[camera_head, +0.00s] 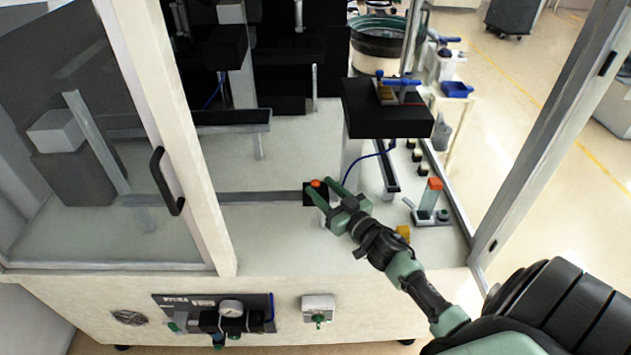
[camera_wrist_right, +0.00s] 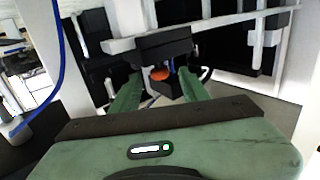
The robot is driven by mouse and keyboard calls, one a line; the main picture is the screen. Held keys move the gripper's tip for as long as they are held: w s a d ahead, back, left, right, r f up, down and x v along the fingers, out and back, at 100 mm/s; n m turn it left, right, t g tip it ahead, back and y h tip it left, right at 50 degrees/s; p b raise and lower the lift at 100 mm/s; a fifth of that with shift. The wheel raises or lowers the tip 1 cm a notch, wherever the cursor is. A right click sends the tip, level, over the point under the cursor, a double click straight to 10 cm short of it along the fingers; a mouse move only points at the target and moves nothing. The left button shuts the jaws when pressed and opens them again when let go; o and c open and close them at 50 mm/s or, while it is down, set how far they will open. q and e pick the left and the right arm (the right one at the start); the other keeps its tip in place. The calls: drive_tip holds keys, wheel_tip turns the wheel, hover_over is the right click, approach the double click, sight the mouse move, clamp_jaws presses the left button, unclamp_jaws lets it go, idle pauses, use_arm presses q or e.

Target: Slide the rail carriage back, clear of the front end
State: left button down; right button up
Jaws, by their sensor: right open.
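The rail carriage (camera_head: 309,200) is a small dark block with an orange-red knob (camera_head: 315,183), at the right end of a dark rail (camera_head: 258,197) on the pale machine deck. In the right wrist view the dark block (camera_wrist_right: 165,46) is straight ahead, with the orange knob (camera_wrist_right: 160,74) on it. My right gripper (camera_head: 321,185) is open, its green fingers to either side of the knob. I cannot tell whether they touch it. The fingers partly hide the carriage in the head view. My left gripper is not in view.
The cabinet's glazed door frame with a black handle (camera_head: 167,181) stands left of the rail. A black platform (camera_head: 388,112) on a pale post is behind my gripper.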

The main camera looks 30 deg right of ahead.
sight(319, 185)
drive_tip(key=shift+w+a, duration=0.15)
drive_tip(key=shift+w, duration=1.6)
drive_tip(key=shift+c, duration=0.4)
clamp_jaws()
